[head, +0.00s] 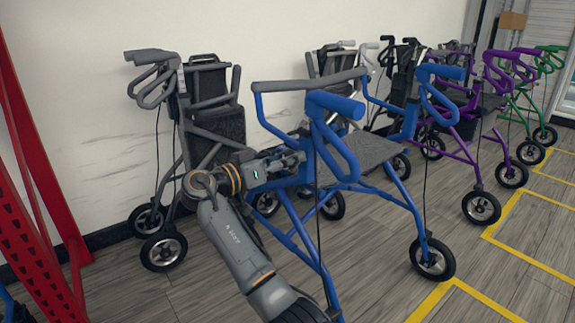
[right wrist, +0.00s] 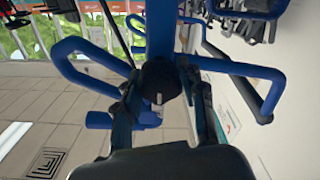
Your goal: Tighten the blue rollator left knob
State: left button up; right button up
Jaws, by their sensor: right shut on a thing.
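The blue rollator (head: 333,104) stands upright in the middle of the head view, with blue handles and a grey seat. My right gripper (head: 301,158) reaches in from the lower left to its near upright tube, below the handle. In the right wrist view the dark round knob (right wrist: 160,80) sits on the blue tube (right wrist: 160,30). The two fingers of my right gripper (right wrist: 163,103) are on either side of it, shut on the knob. In the head view the knob is hidden by the gripper. My left gripper is not in view.
A grey rollator (head: 215,90) stands close behind my right arm by the white wall. A purple rollator (head: 470,115) and a green one (head: 548,62) stand to the right. A red rack post (head: 38,170) is at the left. Yellow-marked floor (head: 520,262) is clear at the lower right.

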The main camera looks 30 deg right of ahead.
jog(key=shift+f, duration=0.15)
dwell(0.4)
jog(key=o, duration=1.2)
jog(key=shift+c, duration=0.2)
jog(key=a, duration=1.2)
jog(key=shift+s, duration=0.45)
